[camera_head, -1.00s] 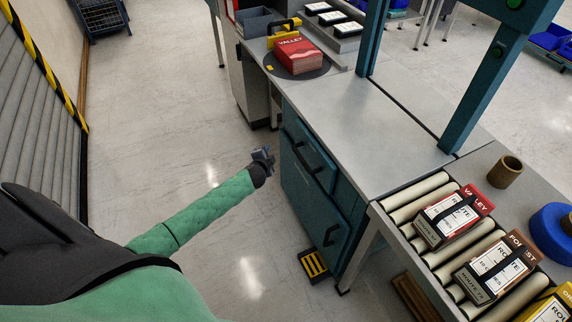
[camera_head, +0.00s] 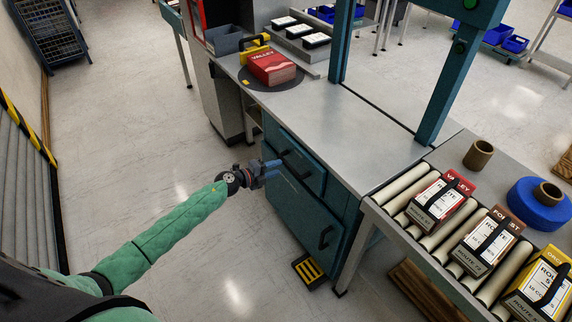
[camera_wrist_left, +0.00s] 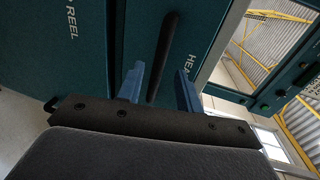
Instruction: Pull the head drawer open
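The head drawer (camera_head: 312,172) is the upper teal front of the cabinet under the workbench and looks closed. Its dark bar handle (camera_head: 297,164) stands out from the front. In the left wrist view the handle (camera_wrist_left: 164,50) appears between my fingers, beside a partly hidden label reading "HEA". My left gripper (camera_head: 272,170) is open, its blue fingers (camera_wrist_left: 158,78) pointing at the drawer front close to the handle. I see no finger closed on the handle; whether they touch is unclear. My right gripper is not in view.
Below is a larger teal front with its own handle (camera_head: 325,237); a "REEL" label shows in the wrist view. A yellow-striped step (camera_head: 309,270) is on the floor by the cabinet. A roller conveyor (camera_head: 416,222) with boxes stands right. Floor left of the cabinet is clear.

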